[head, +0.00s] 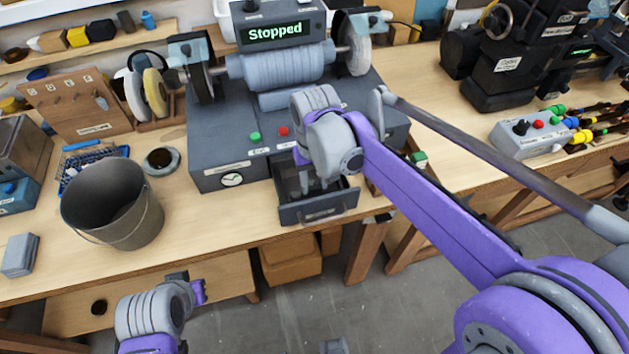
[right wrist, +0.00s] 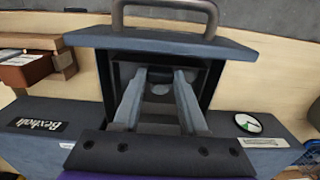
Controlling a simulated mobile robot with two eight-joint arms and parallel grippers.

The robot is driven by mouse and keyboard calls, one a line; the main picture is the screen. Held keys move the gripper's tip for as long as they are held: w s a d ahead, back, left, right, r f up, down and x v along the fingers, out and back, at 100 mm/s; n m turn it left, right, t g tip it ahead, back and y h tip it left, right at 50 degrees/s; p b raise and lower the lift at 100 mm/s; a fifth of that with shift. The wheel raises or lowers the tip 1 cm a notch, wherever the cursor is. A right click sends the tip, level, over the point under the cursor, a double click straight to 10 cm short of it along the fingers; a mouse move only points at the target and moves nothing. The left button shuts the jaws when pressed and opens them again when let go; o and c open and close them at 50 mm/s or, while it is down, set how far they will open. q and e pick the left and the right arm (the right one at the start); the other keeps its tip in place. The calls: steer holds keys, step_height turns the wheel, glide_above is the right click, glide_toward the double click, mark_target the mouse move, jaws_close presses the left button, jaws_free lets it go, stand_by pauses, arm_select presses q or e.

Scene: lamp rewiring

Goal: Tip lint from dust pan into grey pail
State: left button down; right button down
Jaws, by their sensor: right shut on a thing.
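The grey pail (head: 135,228) stands upright on the bench at the left, its mouth open upward and its wire handle hanging down the front. The dark drawer-like pan (head: 318,212) sticks out from the lower front of the grey machine, with a bar handle that also shows in the right wrist view (right wrist: 165,8). My right gripper (head: 312,184) reaches down into this pan. Its fingers (right wrist: 159,82) are shut on a small blue-grey part (right wrist: 158,74) inside. I cannot make out any lint. My left gripper (head: 192,288) hangs empty-looking before the bench edge; its fingers are unclear.
The grey machine (head: 225,160) shows "Stopped" on its display (head: 275,32). Bench between pail and pan is clear. A control box (head: 535,135) stands at right.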

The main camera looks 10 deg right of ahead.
arm_select(q)
steer(key=shift+r, duration=0.15)
arm_select(e)
steer(key=shift+s+r, duration=0.1)
steer(key=shift+s, duration=0.3)
steer(key=shift+r, duration=0.1)
